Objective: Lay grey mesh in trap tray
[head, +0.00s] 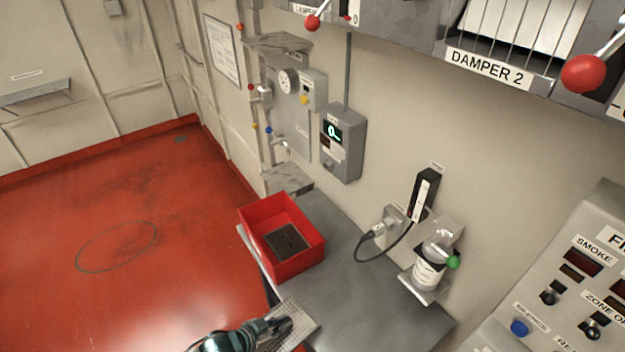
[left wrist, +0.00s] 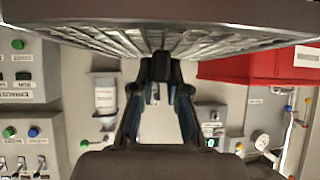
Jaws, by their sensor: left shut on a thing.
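The grey mesh (head: 297,318) is a flat, light grey, gridded panel at the bottom middle of the head view. My left gripper (head: 280,325) is shut on it, just in front of the red tray. In the left wrist view the mesh (left wrist: 150,40) spans the top, with my left gripper's fingertips (left wrist: 160,62) meeting at its edge. A red open-topped tray (head: 315,247) stands on the grey bench, with a dark square piece (head: 287,242) on its floor. The red tray (left wrist: 235,68) also shows at the upper right of the left wrist view. My right gripper is not in view.
The grey bench (head: 345,270) has clear room right of the tray. A bottle (head: 428,270) in a wall holder and a cable (head: 385,250) are farther right. A grey wall box (head: 343,143) hangs behind the tray. Red floor lies left.

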